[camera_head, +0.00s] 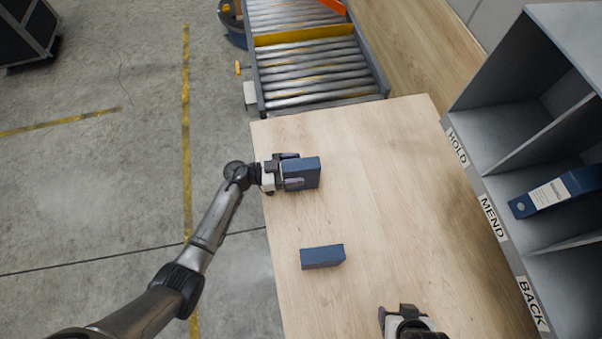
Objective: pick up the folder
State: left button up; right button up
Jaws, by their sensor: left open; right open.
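A blue folder (555,192) with a white label and a round hole in its spine lies in the shelf compartment marked MEND, at the right. My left gripper (292,170) is open, with its fingers at either side of a blue block (306,172) near the table's left edge. I cannot tell whether the fingers touch it. A second blue block (322,257) lies on the table, nearer to me. My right gripper (395,314) is open at the bottom edge, partly cut off by the frame, and apart from the blocks and the folder.
The grey shelf (480,130) has compartments marked HOLD, MEND and BACK along the right of the wooden table (390,190). A roller conveyor (315,70) meets the table's far end. The middle of the table is clear. Open floor lies to the left.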

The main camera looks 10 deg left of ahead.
pick_arm(q)
jog(key=shift+d, duration=0.1)
jog(key=shift+c, duration=0.4)
jog(key=c, duration=1.1)
